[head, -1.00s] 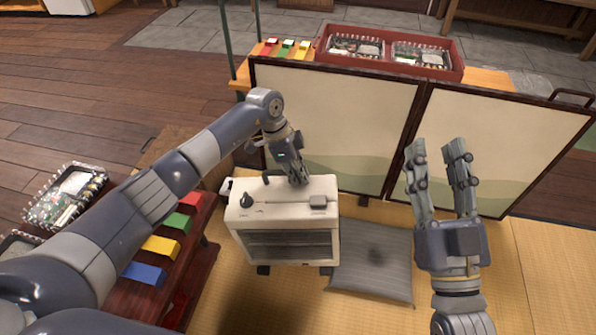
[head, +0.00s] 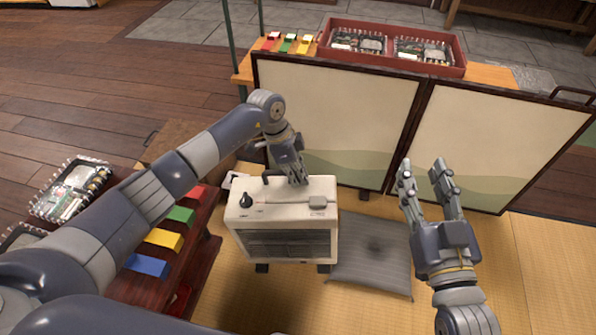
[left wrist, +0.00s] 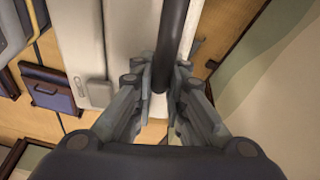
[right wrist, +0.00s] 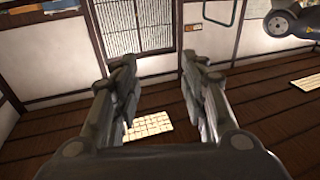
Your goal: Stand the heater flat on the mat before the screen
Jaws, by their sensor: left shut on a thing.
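The heater (head: 284,217) is a cream box with a dark grille in front, a knob and dark feet. It looks upright, in front of the folding screen (head: 340,115) and over the tatami mat (head: 515,290). A dark shadow lies on the mat below it; I cannot tell whether its feet touch. My left gripper (head: 297,182) is shut on its dark handle, which runs between the fingers in the left wrist view (left wrist: 172,45). My right gripper (head: 423,168) is open and empty, raised in front of the screen's right panel; its fingers are apart in the right wrist view (right wrist: 158,78).
A grey cushion (head: 372,258) lies right beside the heater. A low dark red table (head: 207,255) with coloured blocks stands at the left. Behind the screen, a wooden table holds a red tray (head: 460,68). The mat at the right is clear.

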